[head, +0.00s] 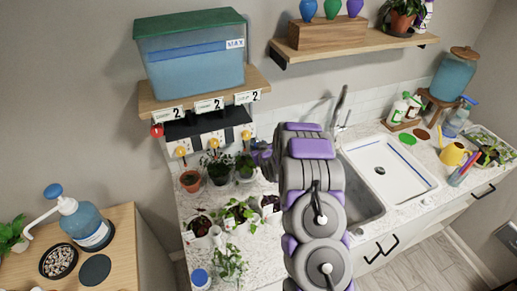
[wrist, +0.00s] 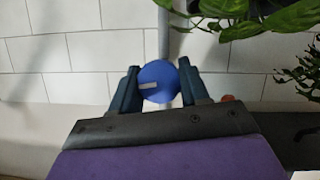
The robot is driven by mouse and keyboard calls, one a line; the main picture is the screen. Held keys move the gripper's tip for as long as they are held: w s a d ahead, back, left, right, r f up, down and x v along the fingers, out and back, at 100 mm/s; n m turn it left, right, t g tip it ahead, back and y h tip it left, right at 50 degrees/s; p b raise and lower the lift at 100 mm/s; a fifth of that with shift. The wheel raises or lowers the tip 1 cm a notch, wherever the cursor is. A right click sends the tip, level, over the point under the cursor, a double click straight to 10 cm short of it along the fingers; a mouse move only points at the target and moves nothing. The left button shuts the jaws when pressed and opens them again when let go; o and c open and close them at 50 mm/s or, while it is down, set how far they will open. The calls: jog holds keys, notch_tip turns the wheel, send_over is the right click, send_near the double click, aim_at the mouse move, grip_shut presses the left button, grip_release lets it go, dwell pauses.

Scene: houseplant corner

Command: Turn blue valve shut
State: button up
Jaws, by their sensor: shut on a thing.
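The blue valve (wrist: 158,82) is a round blue knob with a pale mark on its face, at the centre of the wrist view. It sits on a thin grey pipe (wrist: 164,35) against the white tiled wall. My gripper (wrist: 158,88) has one dark finger on each side of the knob and is shut on it. In the head view my gripper (head: 262,154) reaches the wall right of the potted plants, and the blue valve cannot be made out there.
Yellow knobs (head: 180,151) and a red knob (head: 157,131) are on the wall to the left. Potted plants (head: 220,170) crowd the counter beside my gripper. Green leaves (wrist: 240,15) hang close above right in the wrist view. A sink (head: 365,195) lies right of my arm.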

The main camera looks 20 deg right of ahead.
jog(key=shift+a+f+n+h+b, duration=0.1)
jog(key=shift+f+n+h+b, duration=0.05)
jog(key=shift+n+h+b, duration=0.8)
jog(key=n+h+b, duration=0.1)
jog(key=n+b, duration=0.1)
jog(key=n, duration=0.1)
jog(key=shift+t+h, duration=0.25)
jog(key=shift+t, duration=0.05)
jog(key=n+h+b, duration=0.1)
jog(key=n+b, duration=0.1)
jog(key=n, duration=0.1)
jog(key=shift+f+t+b, duration=0.1)
jog(key=shift+t+b, duration=0.25)
jog(key=shift+t, duration=0.05)
jog(key=shift+n+t+h+b, duration=0.6)
jog(key=shift+n+b, duration=0.6)
jog(key=shift+n, duration=0.25)
jog(key=shift+a, duration=0.1)
jog(key=o, duration=1)
jog(key=shift+a, duration=0.1)
